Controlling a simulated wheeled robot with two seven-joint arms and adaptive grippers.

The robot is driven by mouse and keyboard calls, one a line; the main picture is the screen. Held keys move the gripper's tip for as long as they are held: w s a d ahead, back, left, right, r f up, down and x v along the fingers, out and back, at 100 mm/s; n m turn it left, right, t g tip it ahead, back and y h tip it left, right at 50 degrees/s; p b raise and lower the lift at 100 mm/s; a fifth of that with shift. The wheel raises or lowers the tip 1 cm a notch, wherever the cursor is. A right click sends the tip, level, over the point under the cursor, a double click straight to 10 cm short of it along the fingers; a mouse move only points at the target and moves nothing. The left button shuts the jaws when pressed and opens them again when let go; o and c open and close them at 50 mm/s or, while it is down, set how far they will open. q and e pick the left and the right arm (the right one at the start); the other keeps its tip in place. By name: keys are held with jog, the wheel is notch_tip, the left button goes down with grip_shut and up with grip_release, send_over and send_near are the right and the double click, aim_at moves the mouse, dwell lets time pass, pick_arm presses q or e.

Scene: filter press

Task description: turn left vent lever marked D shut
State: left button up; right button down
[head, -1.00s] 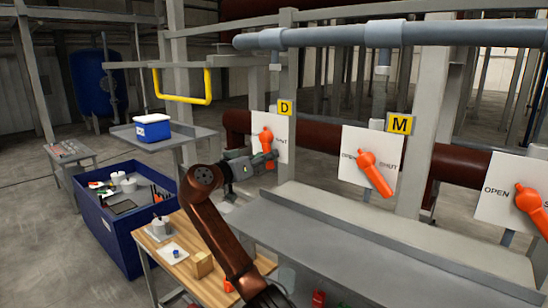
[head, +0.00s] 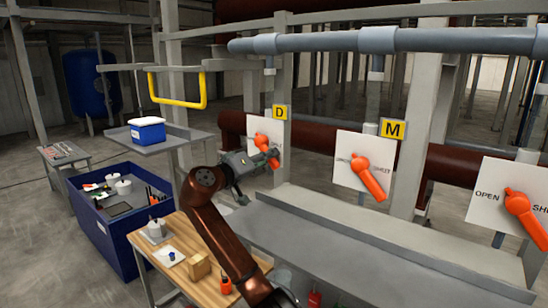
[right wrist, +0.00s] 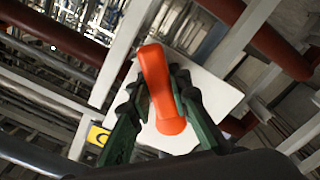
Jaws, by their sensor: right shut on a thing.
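The orange lever marked D (head: 262,140) sits on a white plate (head: 250,130) below a yellow D sign (head: 279,112). Its handle slants down and to the right. My right gripper (head: 270,157) is at the handle's lower part. In the right wrist view the orange handle (right wrist: 156,75) lies between the two dark green fingers of my right gripper (right wrist: 160,88), which are shut on it. The plate's lettering is mostly hidden behind the lever and gripper. My left gripper is not in view.
A second orange lever (head: 368,176) by the M sign (head: 393,129) and a third lever (head: 524,210) stand to the right. A grey shelf (head: 340,250) runs below the plates. A wooden table (head: 190,275) and a blue bin (head: 115,245) are at left.

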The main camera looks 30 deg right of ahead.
jog(key=shift+r, duration=0.1)
jog(key=c, duration=1.8)
grip_release()
jog(key=shift+o, duration=0.2)
jog(key=shift+a, duration=0.1)
jog(key=v, duration=1.2)
